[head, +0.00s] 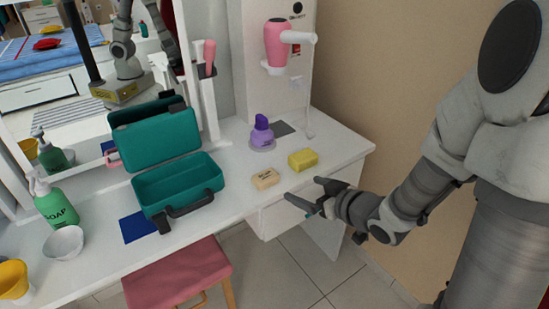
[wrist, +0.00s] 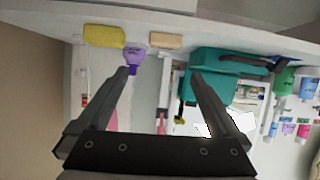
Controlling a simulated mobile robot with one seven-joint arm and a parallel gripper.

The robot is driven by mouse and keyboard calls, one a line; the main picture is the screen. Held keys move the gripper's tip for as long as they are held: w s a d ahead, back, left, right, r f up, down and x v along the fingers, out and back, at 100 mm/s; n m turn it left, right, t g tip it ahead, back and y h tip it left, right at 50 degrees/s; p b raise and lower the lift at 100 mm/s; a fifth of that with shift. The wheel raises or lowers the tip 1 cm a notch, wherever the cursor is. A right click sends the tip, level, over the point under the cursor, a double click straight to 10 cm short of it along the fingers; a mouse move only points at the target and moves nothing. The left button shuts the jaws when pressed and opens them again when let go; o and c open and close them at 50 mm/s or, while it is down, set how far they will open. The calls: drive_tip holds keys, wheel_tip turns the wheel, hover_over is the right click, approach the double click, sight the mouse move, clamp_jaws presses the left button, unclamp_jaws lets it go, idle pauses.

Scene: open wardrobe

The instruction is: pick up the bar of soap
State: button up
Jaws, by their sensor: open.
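The bar of soap (head: 266,179) is a small beige block with dark lettering, lying flat on the white table near its front edge. In the wrist view the soap (wrist: 165,41) shows beyond the fingertips, between their lines. My gripper (head: 304,189) is open and empty, at the table's front edge, to the right of the soap and apart from it. In the wrist view both fingers of my gripper (wrist: 160,75) are spread with nothing between them.
A yellow block (head: 303,160) lies right of the soap, and a purple bottle (head: 262,133) stands behind it. An open teal case (head: 178,186) is on the left. A pink stool (head: 178,275) stands in front. A pink hair dryer (head: 278,44) hangs above the table.

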sight(269, 178)
drive_tip(key=shift+y, duration=0.5)
drive_tip(key=b+x, duration=0.2)
drive_tip(key=x, duration=0.4)
drive_tip(key=b+x, duration=0.2)
drive_tip(key=x, duration=0.4)
drive_tip(key=f+b+x, duration=0.1)
drive_tip(key=b+x, duration=0.1)
drive_tip(key=x, duration=0.3)
drive_tip(key=shift+a+f, duration=0.15)
drive_tip(key=shift+a, duration=0.1)
drive_tip(key=shift+c, duration=0.3)
drive_tip(key=c, duration=1)
